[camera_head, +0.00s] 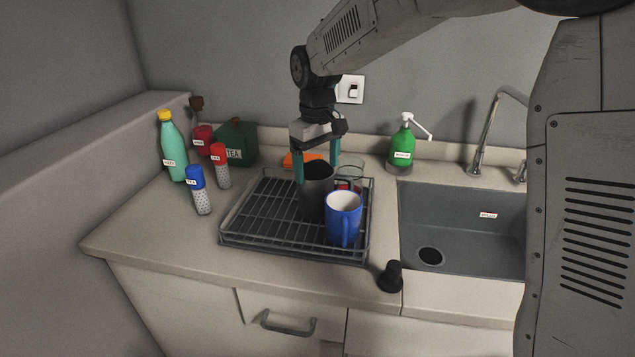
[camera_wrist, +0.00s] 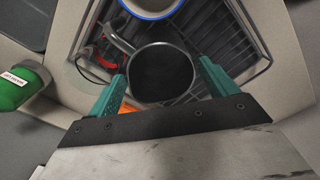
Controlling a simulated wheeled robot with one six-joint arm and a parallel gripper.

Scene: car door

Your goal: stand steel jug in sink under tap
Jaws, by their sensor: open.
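The steel jug, a dark grey cylinder (camera_head: 315,194), stands upright in the wire dish rack (camera_head: 243,228). My gripper (camera_head: 318,176) points down over it with its teal fingers on either side of its rim. In the wrist view, the round dark opening of the jug (camera_wrist: 161,75) lies between the open fingertips (camera_wrist: 163,80), with a handle toward the upper left. The sink (camera_head: 463,215) is on the right, with a drain in its floor. The tap (camera_head: 486,130) rises behind it; its right side is partly hidden by my arm.
A blue mug (camera_head: 343,215) stands close in front of the jug, and a clear glass (camera_head: 351,172) is behind it. A green soap bottle (camera_head: 402,148) stands behind the sink's left corner. A black stopper (camera_head: 391,277) is at the counter's front. Several bottles and shakers stand left.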

